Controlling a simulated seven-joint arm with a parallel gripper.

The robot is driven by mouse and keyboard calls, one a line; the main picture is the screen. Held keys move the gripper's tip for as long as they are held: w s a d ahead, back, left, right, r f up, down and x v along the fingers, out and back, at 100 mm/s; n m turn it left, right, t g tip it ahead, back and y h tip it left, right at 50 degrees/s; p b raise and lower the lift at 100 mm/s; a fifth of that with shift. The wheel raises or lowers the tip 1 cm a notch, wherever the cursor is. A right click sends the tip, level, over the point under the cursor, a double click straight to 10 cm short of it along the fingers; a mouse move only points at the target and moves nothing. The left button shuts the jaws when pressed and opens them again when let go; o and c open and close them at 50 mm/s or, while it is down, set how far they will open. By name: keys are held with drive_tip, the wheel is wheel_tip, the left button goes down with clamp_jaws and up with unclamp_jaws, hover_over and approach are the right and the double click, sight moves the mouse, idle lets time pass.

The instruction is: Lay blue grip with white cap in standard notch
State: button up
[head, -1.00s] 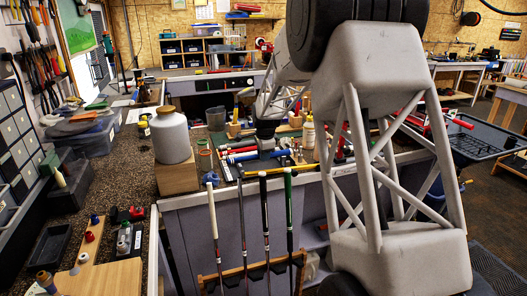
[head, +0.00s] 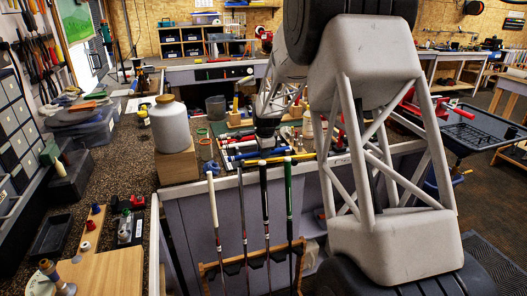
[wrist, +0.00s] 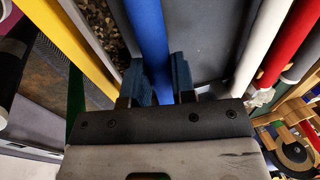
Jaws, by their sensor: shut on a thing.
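A blue grip (wrist: 147,30) runs up through the middle of the wrist view, between the two blue-padded fingers of my gripper (wrist: 156,82). The gripper is shut on it. The end of the grip toward the palm is hidden, and I cannot make out a white cap in the wrist view. In the head view my gripper (head: 266,141) is low over the cluttered bench, and the blue grip (head: 272,154) shows just below it, small and partly hidden. I cannot pick out the standard notch in either view.
In the wrist view a white rod (wrist: 258,40) and a red rod (wrist: 295,40) lie to the right, and a yellow bar (wrist: 25,42) to the left. In the head view several upright clubs stand before the bench, and a white jar (head: 168,125) stands on a wooden block (head: 177,166).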

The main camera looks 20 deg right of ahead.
drive_tip(key=shift+f, duration=0.45)
idle(0.8)
drive_tip(key=o, duration=0.9)
drive_tip(key=shift+r, duration=0.1)
drive_tip(key=shift+v, duration=3.8)
